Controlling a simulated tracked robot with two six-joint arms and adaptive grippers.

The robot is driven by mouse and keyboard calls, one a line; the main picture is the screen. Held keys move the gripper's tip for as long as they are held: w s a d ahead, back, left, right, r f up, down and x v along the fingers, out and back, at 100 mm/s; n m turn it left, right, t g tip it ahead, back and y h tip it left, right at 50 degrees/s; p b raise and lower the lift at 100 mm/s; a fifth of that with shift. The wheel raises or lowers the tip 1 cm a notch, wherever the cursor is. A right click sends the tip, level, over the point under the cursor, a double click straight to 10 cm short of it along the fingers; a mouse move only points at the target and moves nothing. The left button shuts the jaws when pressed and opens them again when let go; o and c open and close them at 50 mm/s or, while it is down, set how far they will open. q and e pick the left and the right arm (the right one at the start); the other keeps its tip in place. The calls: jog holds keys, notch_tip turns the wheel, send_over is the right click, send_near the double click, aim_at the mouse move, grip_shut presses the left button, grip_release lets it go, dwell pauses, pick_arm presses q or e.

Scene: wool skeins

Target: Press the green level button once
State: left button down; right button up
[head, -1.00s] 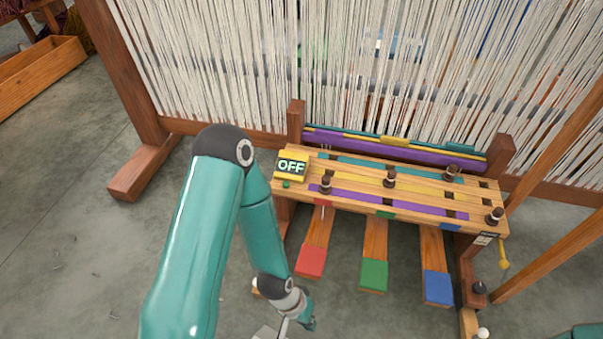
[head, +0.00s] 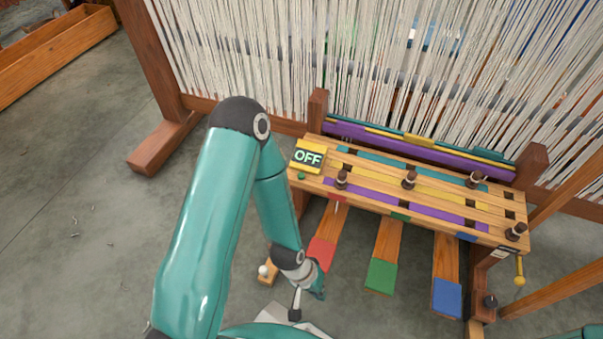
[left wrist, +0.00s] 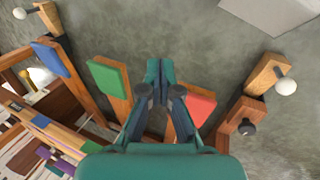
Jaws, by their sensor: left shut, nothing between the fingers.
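A larger green-ended pedal (head: 381,276) hangs below the panel, between a red and a blue one. My left gripper (head: 318,293) is below the panel, near the red pedal and well apart from the small button. In the left wrist view its fingers (left wrist: 161,68) are shut and empty, between the green pedal (left wrist: 109,77) and the red pedal (left wrist: 200,106). The small button cannot be made out there. My right gripper is out of view.
The red pedal (head: 321,253) and blue pedal (head: 447,297) flank the green one. Dark pegs (head: 409,180) stand on the panel. A white knob (head: 263,270) is left of my gripper. Strung white yarn (head: 430,75) rises behind the panel.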

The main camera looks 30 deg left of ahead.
pick_arm(q)
jog(key=w+a+r+n+t+p, duration=0.35)
jog(key=w+a+n, duration=0.2)
jog(key=w, duration=0.45)
notch_tip(320, 180, up, 14)
jog(key=n+t+y+p, duration=0.2)
jog(key=n+t+p, duration=0.35)
jog(key=n, duration=1.05)
send_over(300, 176)
jog(key=p, duration=0.1)
jog(key=shift+g, duration=0.6)
jog(key=shift+f, duration=0.15)
notch_tip(300, 176, down, 6)
jog(key=b, duration=0.8)
jog(key=shift+f, duration=0.2)
jog(key=shift+f+b, duration=0.4)
jog(key=shift+f, duration=0.75)
